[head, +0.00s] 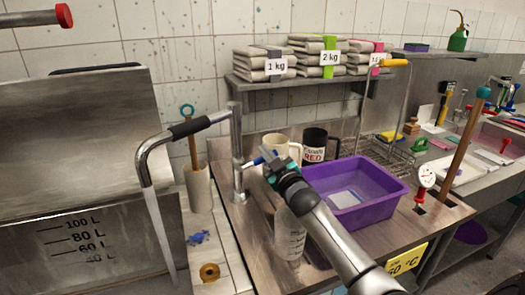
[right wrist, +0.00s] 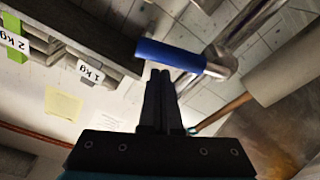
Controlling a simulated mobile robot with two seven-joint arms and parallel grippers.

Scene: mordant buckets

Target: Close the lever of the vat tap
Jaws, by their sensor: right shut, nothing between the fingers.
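The vat tap is a steel post (head: 237,150) with a long spout (head: 163,143) that has a black sleeve and reaches left over the vat (head: 85,235). A pale grey streak, which looks like running water, drops from the spout's mouth. The tap's blue lever (head: 256,161) sticks out to the right of the post; it also shows in the right wrist view (right wrist: 170,55). My right gripper (head: 268,154) is shut and empty, its fingertips (right wrist: 158,72) right by the lever's free end. I cannot tell whether they touch. My left gripper is not in view.
A purple basin (head: 385,207) stands right of my right arm. A shelf (head: 250,84) with labelled stacks hangs above.

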